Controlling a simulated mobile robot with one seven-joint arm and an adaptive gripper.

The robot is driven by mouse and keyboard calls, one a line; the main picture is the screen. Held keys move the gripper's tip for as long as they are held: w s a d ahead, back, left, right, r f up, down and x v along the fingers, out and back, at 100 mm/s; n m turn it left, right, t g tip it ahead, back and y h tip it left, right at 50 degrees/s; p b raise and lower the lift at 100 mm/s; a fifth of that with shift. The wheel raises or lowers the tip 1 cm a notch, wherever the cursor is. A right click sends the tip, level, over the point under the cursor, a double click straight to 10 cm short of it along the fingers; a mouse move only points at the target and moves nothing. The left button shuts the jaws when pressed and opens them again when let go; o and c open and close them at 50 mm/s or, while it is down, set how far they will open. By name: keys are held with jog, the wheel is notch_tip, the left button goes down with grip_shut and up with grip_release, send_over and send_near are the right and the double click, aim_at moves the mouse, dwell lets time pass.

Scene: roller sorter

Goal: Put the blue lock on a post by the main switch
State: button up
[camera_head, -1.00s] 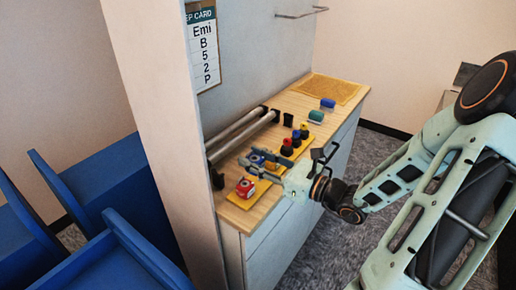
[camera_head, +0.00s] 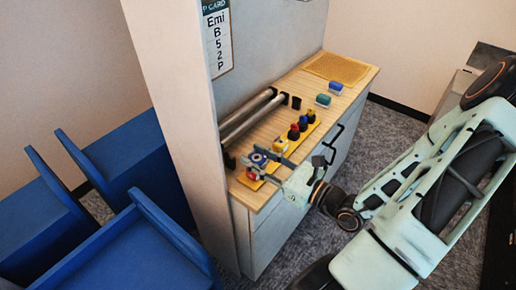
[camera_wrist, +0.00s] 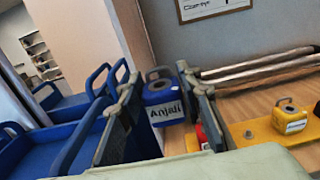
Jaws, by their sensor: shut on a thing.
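The blue lock (camera_wrist: 165,112), with a white "Anjali" label and a metal shackle on top, is held between the two fingers of my gripper (camera_wrist: 160,100) in the wrist view. In the head view my gripper (camera_head: 268,157) is over the near left end of the counter, with the blue lock (camera_head: 257,159) at its fingertips. A red lock (camera_head: 252,174) sits below it, partly hidden; a sliver of it (camera_wrist: 203,136) shows behind the right finger. A yellow lock (camera_wrist: 290,116) stands to the right on a yellow board (camera_wrist: 262,134). I cannot make out the posts or the main switch.
Red, blue and yellow knobs on black bases (camera_head: 303,125) stand on the board beyond the yellow lock. Two metal rollers (camera_head: 247,117) lie along the wall. Green (camera_head: 323,100) and blue (camera_head: 336,87) pieces and a yellow mat (camera_head: 337,67) are farther back.

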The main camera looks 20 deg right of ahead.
jog(key=shift+a+r+p, duration=0.1)
jog(key=shift+r+p, duration=0.15)
jog(key=shift+p, duration=0.05)
jog(key=shift+r+p, duration=0.95)
jog(key=shift+r, duration=0.1)
jog(key=shift+r+p, duration=0.45)
jog(key=shift+r, duration=0.55)
